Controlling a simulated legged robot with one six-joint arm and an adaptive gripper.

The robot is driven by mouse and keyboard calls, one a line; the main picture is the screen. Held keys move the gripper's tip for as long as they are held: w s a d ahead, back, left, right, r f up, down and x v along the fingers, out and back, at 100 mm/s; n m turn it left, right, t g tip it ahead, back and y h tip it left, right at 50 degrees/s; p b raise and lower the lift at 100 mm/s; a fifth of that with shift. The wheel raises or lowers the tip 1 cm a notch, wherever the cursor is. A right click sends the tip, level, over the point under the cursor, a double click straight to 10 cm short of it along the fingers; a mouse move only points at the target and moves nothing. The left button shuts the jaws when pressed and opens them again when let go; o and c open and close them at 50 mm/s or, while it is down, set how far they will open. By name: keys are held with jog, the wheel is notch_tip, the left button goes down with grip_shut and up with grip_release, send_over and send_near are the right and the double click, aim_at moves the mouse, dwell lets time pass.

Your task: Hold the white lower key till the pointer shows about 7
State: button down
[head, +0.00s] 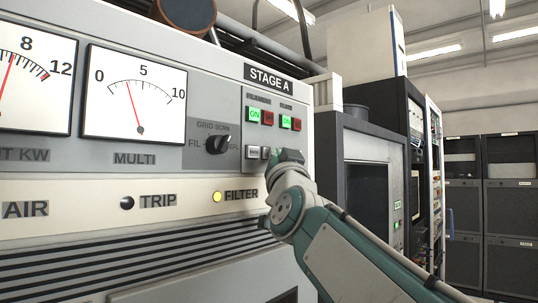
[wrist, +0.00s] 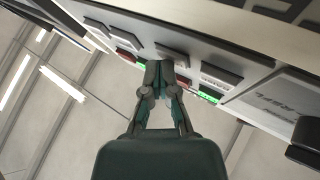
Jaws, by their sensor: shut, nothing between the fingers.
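The MULTI meter (head: 135,95) is in the head view, with a scale from 0 to 10. Its thin red pointer (head: 130,95) stands at roughly 3. Small pale keys sit in a row below the green and red buttons; two of them, a left one (head: 252,153) and a darker-looking one (head: 266,153), show beside my gripper (head: 283,155). Their lettering is too small to read, and my gripper hides the panel to their right. In the wrist view my shut, empty gripper (wrist: 160,70) has its tips at a pale key (wrist: 172,53). I cannot tell whether they touch.
A GRID SCRN selector knob (head: 216,141) stands out left of the keys. Lit green ON buttons (head: 254,115) and red buttons (head: 267,117) lie just above. A yellow FILTER lamp (head: 217,196) glows below. Dark racks (head: 370,175) stand to the right.

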jog(key=shift+s+d, duration=0.5)
jog(key=shift+d, duration=0.05)
jog(key=s+d, duration=0.1)
jog(key=d, duration=0.1)
jog(key=s+d, duration=0.2)
dwell(0.6)
dwell(0.4)
